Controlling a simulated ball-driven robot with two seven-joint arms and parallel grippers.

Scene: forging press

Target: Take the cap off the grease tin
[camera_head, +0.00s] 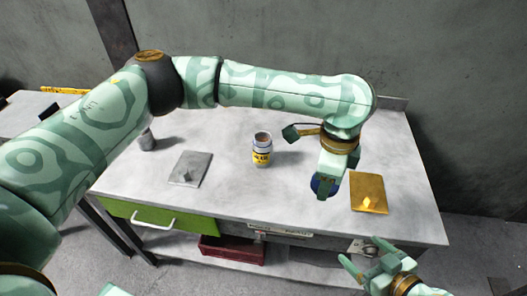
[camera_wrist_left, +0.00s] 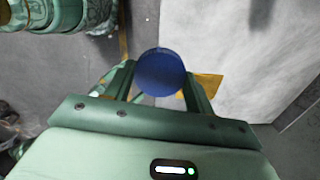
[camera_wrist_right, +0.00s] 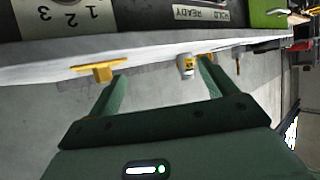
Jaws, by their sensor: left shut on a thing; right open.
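The grease tin (camera_head: 262,152) stands upright on the grey table, white with a yellow label. Its top is uncovered and shows brown inside; it also shows in the right wrist view (camera_wrist_right: 186,66). My left gripper (camera_head: 324,184) is shut on a round blue cap (camera_wrist_left: 160,72), seen between its fingers in the left wrist view. In the head view the cap (camera_head: 317,187) is partly hidden by the gripper, to the right of the tin and beside the yellow plate. My right gripper (camera_head: 369,259) is open and empty at the table's front right edge.
A yellow plate (camera_head: 369,192) lies at the table's right and a grey plate (camera_head: 190,168) at its left. A grey cylinder (camera_head: 147,141) stands partly behind my left arm. A green drawer front (camera_head: 160,217) and a red box (camera_head: 232,250) are below. The tabletop around the tin is clear.

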